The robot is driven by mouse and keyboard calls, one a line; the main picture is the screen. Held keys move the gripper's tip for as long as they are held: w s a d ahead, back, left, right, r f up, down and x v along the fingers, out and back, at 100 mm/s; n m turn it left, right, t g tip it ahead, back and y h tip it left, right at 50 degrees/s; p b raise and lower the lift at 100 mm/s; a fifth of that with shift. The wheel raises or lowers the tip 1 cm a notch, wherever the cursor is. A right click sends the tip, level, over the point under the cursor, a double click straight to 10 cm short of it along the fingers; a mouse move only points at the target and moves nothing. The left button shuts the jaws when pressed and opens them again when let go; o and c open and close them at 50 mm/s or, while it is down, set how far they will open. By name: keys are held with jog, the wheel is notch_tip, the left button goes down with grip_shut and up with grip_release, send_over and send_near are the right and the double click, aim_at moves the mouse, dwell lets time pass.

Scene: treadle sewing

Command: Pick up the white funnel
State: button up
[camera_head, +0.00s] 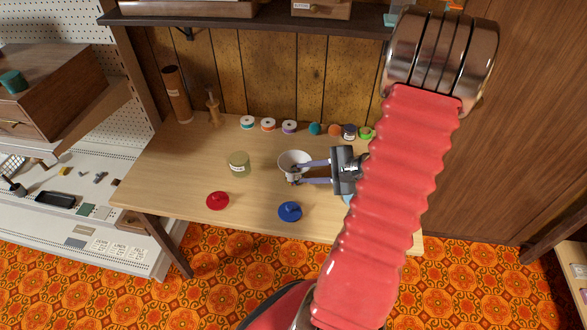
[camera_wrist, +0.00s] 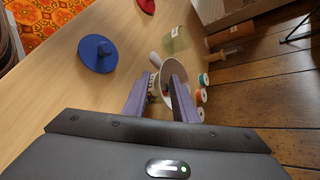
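The white funnel (camera_head: 293,158) stands on the wooden table, wide mouth up, in the middle of the head view. My gripper (camera_head: 299,174) reaches it from the right, with its two purple-grey fingers spread apart. The fingertips are at the funnel's near right side and cover part of it. In the wrist view, the funnel (camera_wrist: 164,76) shows between and beyond the fingertips of my gripper (camera_wrist: 165,80). A gap is visible between the fingers; I cannot tell whether either finger touches the funnel.
On the table (camera_head: 160,185), a glass jar (camera_head: 239,165) stands left of the funnel. A red lid (camera_head: 217,201) and a blue lid (camera_head: 290,212) lie near the front edge. Thread spools (camera_head: 268,125) line the back. A shelf (camera_head: 250,20) overhangs the rear.

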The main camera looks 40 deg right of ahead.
jog(key=shift+x, duration=1.05)
jog(key=shift+c, duration=0.6)
grip_shut()
